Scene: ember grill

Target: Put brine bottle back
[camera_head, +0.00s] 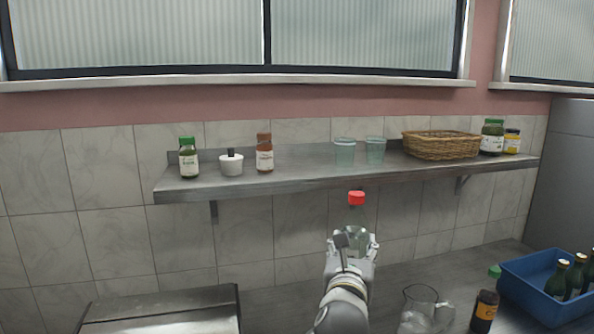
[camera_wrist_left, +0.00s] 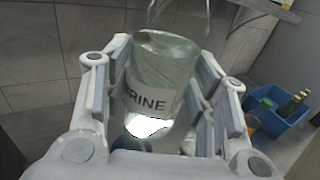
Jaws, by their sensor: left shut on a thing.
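The brine bottle (camera_wrist_left: 160,75) is clear glass, with a white label on which "RINE" can be read in the left wrist view. Its red cap (camera_head: 356,198) shows in the head view, just below and in front of the shelf's front edge. My left gripper (camera_head: 354,240) is shut around the bottle's body, one finger on each side, and holds it in the air. The wall shelf (camera_head: 300,179) is metal and stands behind the bottle. My right gripper is not in view.
On the shelf stand a green-capped jar (camera_head: 188,158), a white pot (camera_head: 231,164), a brown bottle (camera_head: 265,155), two glasses (camera_head: 345,152), a wicker basket (camera_head: 440,145) and jars at right. Below are a glass jug (camera_head: 424,312), a dark bottle (camera_head: 485,308) and a blue crate (camera_head: 530,285).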

